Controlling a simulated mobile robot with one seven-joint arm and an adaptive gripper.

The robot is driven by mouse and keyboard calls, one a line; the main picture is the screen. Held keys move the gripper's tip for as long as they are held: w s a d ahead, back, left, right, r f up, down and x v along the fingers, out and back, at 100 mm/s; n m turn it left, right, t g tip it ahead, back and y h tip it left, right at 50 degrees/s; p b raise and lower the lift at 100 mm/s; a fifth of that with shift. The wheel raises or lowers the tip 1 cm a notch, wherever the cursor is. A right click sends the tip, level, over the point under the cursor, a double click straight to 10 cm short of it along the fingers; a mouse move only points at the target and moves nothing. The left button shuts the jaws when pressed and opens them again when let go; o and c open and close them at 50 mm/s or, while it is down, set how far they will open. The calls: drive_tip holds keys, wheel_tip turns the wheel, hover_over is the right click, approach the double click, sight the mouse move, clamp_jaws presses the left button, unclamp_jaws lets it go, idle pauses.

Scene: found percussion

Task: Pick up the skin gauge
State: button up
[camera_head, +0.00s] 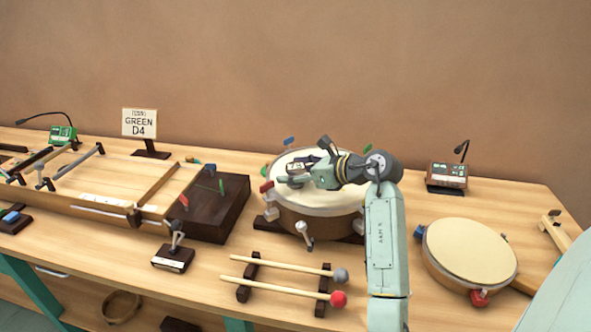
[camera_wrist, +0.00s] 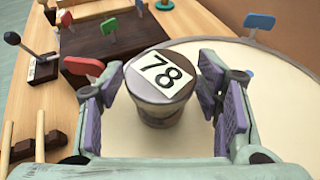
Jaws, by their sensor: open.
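The skin gauge appears to be the small round metal cylinder (camera_wrist: 160,88) with a white "78" label on top. It stands upright on the pale skin of the large drum (camera_head: 312,208). In the head view the gauge (camera_head: 296,166) is partly hidden by my gripper (camera_head: 292,178). In the wrist view my gripper (camera_wrist: 165,115) is open, with its purple-padded fingers on either side of the gauge. A gap shows at the right finger; the left finger is close to the gauge, and I cannot tell whether it touches.
Coloured tuning keys stand around the drum rim, including a red one (camera_head: 267,187). A dark wooden box (camera_head: 215,215) is left of the drum. Two mallets (camera_head: 290,270) lie in front. A smaller drum (camera_head: 470,252) and a metronome-like device (camera_head: 447,176) are at right.

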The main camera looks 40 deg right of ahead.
drive_tip(key=c, duration=1.3)
clamp_jaws()
drive_tip(key=shift+r, duration=0.15)
